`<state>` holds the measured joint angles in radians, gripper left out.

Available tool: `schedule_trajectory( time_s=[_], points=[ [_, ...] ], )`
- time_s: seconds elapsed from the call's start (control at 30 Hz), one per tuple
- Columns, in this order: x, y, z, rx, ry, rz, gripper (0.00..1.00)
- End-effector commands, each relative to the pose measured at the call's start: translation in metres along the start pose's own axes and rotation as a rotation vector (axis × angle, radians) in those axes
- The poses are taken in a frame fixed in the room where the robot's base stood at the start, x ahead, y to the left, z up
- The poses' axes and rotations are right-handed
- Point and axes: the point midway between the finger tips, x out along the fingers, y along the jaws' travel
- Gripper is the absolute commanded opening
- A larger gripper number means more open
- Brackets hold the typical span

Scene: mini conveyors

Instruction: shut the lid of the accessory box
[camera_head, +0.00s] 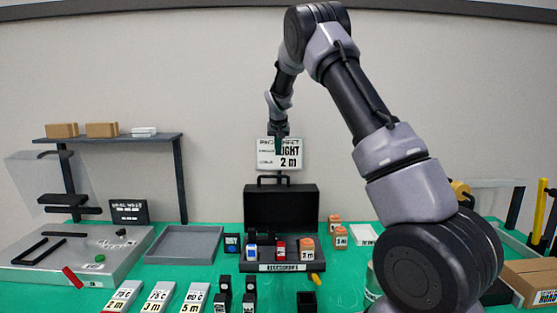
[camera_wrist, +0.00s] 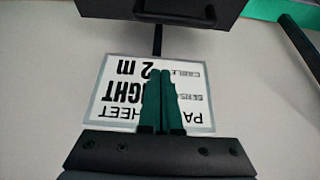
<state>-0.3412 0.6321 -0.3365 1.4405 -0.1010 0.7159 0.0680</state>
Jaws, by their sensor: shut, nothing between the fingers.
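The accessory box (camera_head: 300,267) is a black case on the green table, with a white front label. Its lid (camera_head: 281,205) is open and stands upright at the back. Inside the box are a blue-and-white item (camera_head: 252,252), a red item (camera_head: 281,249) and an orange block (camera_head: 307,247). My gripper (camera_head: 279,150) points down above and behind the lid, in front of the sign, apart from the box. In the wrist view its green fingers (camera_wrist: 160,72) are together and empty. A dark edge at the top of that view (camera_wrist: 120,8) appears to be the lid.
A white "2 m" sign (camera_head: 266,153) stands behind the box. A grey tray (camera_head: 186,245) lies to the left, orange blocks (camera_head: 340,238) to the right. Labelled boxes (camera_head: 158,297) and small black holders (camera_head: 306,301) stand in front. A shelf (camera_head: 110,138) is at the back left.

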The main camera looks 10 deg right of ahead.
Motion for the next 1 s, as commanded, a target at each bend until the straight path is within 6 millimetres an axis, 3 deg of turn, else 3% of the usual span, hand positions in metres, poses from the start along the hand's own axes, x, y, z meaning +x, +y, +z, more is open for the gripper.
schedule_trajectory(
  time_s=[0.43,0.7,1.0],
  points=[
    [0.092,0.001,0.002,0.000,-0.003,0.001,0.00],
    [0.077,0.000,0.033,0.000,-0.002,-0.002,0.00],
    [0.075,0.000,0.039,0.001,-0.001,-0.001,0.00]
  ],
)
